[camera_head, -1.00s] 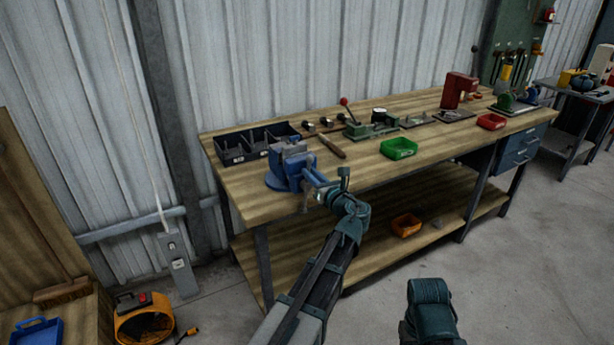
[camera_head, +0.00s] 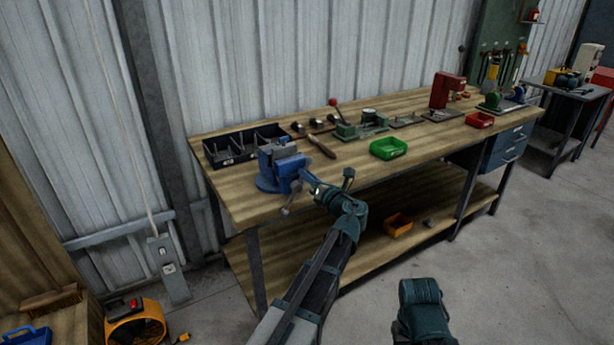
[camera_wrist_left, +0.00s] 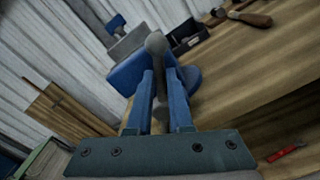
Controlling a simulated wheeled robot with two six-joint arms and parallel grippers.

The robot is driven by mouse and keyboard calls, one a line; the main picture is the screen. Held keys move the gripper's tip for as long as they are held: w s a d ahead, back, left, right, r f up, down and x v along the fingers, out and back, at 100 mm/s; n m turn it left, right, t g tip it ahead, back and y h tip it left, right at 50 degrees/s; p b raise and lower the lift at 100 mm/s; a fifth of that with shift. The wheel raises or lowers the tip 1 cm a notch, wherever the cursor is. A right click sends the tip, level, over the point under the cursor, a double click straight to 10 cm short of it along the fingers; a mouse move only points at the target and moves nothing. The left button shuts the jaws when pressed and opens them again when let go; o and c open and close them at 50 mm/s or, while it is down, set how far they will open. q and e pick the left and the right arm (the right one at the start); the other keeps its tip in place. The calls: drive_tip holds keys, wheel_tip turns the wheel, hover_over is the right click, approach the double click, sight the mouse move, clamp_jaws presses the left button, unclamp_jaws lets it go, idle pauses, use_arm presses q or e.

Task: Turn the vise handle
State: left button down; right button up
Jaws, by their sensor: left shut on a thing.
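The blue vise (camera_head: 277,170) is at the front left corner of the wooden workbench. Its grey handle (camera_head: 289,205) hangs at the vise's front, the lower end slanting down to the left. My left gripper (camera_head: 310,184) is at the front of the vise, on the handle. In the left wrist view the two blue fingers (camera_wrist_left: 162,95) are shut on the handle bar, with its rounded end (camera_wrist_left: 156,43) showing beyond them. The vise body (camera_wrist_left: 135,68) is behind it. Part of the handle is hidden by the fingers.
Black bins (camera_head: 243,146) stand behind the vise. The floor in front is clear.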

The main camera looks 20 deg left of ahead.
use_arm(q)
drive_tip(key=shift+d, duration=0.1)
drive_tip(key=c, duration=0.8)
unclamp_jaws()
drive_tip(key=v, duration=1.4)
